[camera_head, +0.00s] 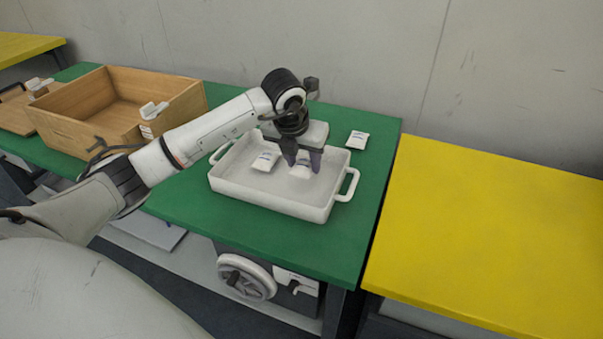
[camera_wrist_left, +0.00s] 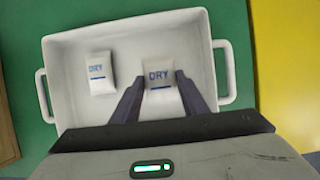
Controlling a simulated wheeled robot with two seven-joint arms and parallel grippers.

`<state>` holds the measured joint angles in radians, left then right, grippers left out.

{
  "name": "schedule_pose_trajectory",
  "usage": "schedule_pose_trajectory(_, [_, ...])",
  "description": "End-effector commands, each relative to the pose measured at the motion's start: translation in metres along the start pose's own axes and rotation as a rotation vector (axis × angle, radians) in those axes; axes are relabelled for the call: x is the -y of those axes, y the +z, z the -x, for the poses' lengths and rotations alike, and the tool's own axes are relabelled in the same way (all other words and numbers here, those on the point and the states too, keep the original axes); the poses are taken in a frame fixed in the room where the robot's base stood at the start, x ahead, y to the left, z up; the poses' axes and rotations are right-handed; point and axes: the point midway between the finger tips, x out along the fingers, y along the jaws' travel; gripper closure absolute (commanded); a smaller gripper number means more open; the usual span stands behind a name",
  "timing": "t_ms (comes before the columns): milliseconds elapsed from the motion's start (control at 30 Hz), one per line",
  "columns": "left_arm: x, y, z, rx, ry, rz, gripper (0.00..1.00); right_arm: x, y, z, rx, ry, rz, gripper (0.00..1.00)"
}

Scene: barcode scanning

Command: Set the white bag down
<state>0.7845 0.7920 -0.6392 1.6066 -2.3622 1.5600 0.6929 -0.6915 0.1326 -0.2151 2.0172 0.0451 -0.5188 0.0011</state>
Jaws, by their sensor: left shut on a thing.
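My left gripper (camera_head: 303,163) reaches over the white tray and is shut on a small white bag (camera_head: 301,171). In the left wrist view this bag (camera_wrist_left: 159,74) shows the word "DRY" and sits between the fingertips, inside the outline of the tray. I cannot tell if it touches the tray floor. A second white bag (camera_head: 265,161) lies in the tray to its left, and it also shows in the left wrist view (camera_wrist_left: 101,73). A third white bag (camera_head: 357,140) lies on the green table, right of the tray. My right gripper is not in view.
The white two-handled tray (camera_head: 265,199) stands on the green table (camera_head: 359,217). A wooden crate (camera_head: 72,131) is at the left, with white clip-like pieces on its rim. A yellow table (camera_head: 490,235) at the right is bare. A grey wall is behind.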

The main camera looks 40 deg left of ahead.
Motion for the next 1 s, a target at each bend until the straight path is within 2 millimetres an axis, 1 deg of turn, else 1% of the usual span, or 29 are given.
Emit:
schedule_pose_trajectory(300, [0.001,-0.015,-0.034,-0.003,-0.001,-0.002,0.82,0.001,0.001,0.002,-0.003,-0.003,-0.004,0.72])
schedule_pose_trajectory(600, [0.001,-0.015,-0.037,0.0,-0.001,-0.002,0.82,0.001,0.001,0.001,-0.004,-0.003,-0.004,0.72])
schedule_pose_trajectory(633, [0.0,-0.016,-0.037,0.0,-0.001,-0.002,0.58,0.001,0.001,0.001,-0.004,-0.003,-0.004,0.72])
schedule_pose_trajectory(733, [0.0,-0.015,-0.036,0.0,-0.001,-0.002,0.42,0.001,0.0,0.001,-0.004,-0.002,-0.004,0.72])
schedule_pose_trajectory(1000, [0.0,-0.015,-0.036,0.0,-0.001,-0.002,0.41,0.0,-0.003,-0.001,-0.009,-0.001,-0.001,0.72])
